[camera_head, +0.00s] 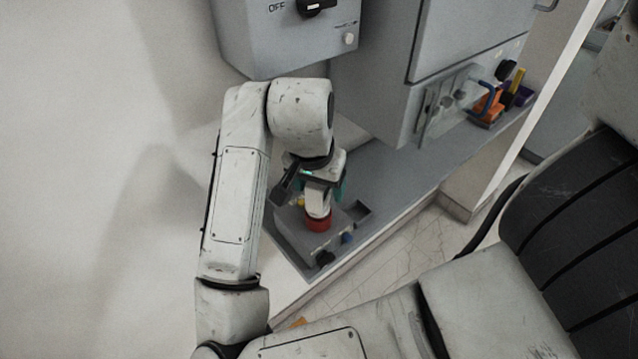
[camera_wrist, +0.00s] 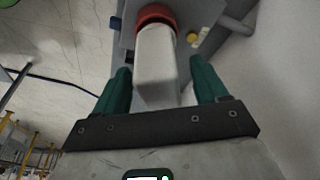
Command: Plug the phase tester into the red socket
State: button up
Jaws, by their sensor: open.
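The phase tester appears as a pale, blocky body (camera_wrist: 156,55) in the wrist view and as a short white piece (camera_head: 316,201) below my arm in the head view. Its far end meets the red socket (camera_head: 318,222), which shows as a red ring (camera_wrist: 155,14) in the wrist view. How deep it sits there is hidden. My gripper (camera_wrist: 161,76) is open, with one teal finger on each side of the tester and visible gaps between. In the head view my gripper (camera_head: 322,184) is partly hidden by my wrist, just above the socket.
Grey cabinets (camera_head: 375,85) stand behind. Tools with coloured handles (camera_head: 490,103) are at the right along the ledge (camera_head: 420,165).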

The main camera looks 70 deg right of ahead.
jog(key=p+v, duration=0.1)
jog(key=v, duration=1)
jog(key=shift+f, duration=0.1)
